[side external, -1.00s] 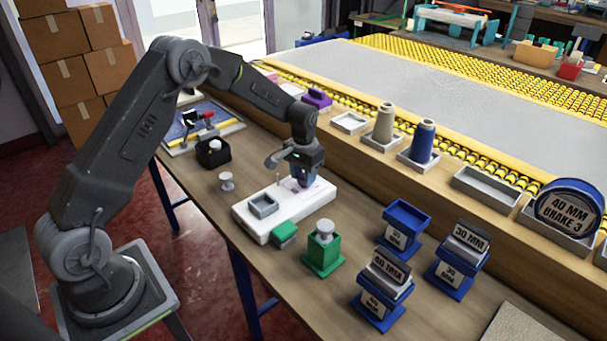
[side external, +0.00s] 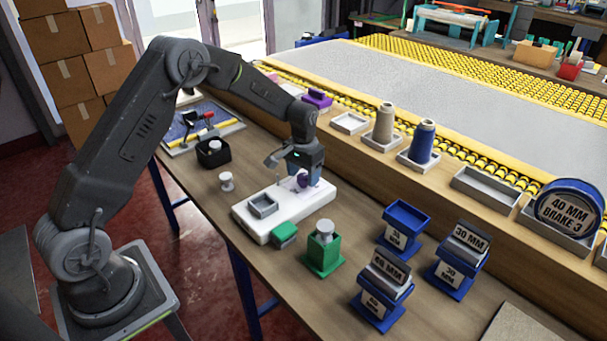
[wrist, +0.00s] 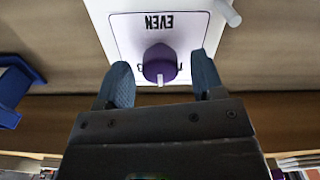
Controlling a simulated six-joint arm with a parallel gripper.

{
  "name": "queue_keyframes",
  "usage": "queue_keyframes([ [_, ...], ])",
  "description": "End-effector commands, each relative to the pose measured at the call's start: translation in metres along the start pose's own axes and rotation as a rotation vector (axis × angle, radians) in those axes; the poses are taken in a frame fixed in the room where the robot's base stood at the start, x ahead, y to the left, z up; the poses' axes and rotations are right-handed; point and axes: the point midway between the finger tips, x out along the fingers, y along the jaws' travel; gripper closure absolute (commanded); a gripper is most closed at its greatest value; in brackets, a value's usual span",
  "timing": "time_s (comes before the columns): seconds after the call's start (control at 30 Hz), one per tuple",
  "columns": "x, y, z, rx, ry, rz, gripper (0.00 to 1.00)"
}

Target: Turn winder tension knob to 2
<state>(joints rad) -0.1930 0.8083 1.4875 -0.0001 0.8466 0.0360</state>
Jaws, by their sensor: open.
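The winder's white base (side external: 285,213) lies on the wooden table, with a small grey tray (side external: 263,206) on its near end. Its purple tension knob (wrist: 160,64) shows in the wrist view on a white plate (wrist: 120,35) marked "EVEN", with a pale pointer at its lower edge. A partly hidden numeral that looks like 3 is left of the knob, and another mark is to its right. My gripper (wrist: 158,82) is open, its blue fingers on either side of the knob and apart from it. In the side external view the knob (side external: 303,181) is partly hidden by my gripper.
A green block (side external: 284,234), a green holder with a white spool (side external: 323,250) and blue weight stands (side external: 372,292) stand near the base. A black box (side external: 213,153) and a white spool (side external: 226,181) lie to the left. Cones of thread (side external: 384,125) stand behind on the ledge.

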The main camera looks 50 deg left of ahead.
Motion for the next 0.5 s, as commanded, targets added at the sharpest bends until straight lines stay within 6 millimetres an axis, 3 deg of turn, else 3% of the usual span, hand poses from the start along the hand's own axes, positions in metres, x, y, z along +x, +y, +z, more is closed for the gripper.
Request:
queue_keyframes([
  [0.17, -0.027, 0.0, -0.001, 0.0, 0.006, 0.0, 0.38],
  [0.5, -0.101, 0.0, -0.001, 0.0, 0.006, 0.0, 0.38],
])
